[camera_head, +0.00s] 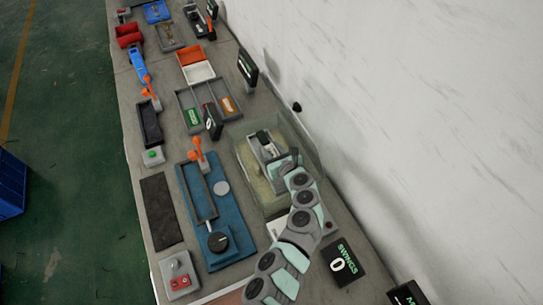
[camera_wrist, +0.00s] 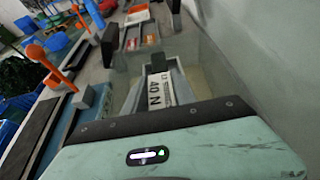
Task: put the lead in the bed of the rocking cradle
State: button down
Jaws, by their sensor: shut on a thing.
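The rocking cradle (camera_head: 263,152) is a grey unit with a dark block on top, inside a clear-walled enclosure at the right of the bench. In the wrist view its grey frame (camera_wrist: 133,99) shows beyond my palm, by a white label reading "40 N". My gripper (camera_head: 286,163) reaches down over the near right side of the cradle. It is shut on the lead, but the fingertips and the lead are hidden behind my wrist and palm. I cannot tell whether the lead touches the bed.
The clear enclosure (camera_head: 311,146) surrounds the cradle closely, with the white wall just to the right. A blue fixture plate (camera_head: 234,220) with an orange lever (camera_head: 198,150) lies to the left. A "SWINGS 0" sign (camera_head: 343,262) stands nearer.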

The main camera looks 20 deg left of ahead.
jog(key=shift+f+b, duration=0.45)
jog(key=shift+f, duration=1.4)
jog(key=shift+f, duration=0.2)
jog(key=c, duration=1.3)
grip_release()
jog(key=shift+r, duration=0.1)
jog(key=shift+r, duration=0.2)
jog(key=shift+s+d+r, duration=0.15)
jog(key=shift+s+d, duration=0.05)
jog(key=p+v, duration=0.1)
jog(key=v, duration=1)
jog(key=shift+s+d, duration=0.15)
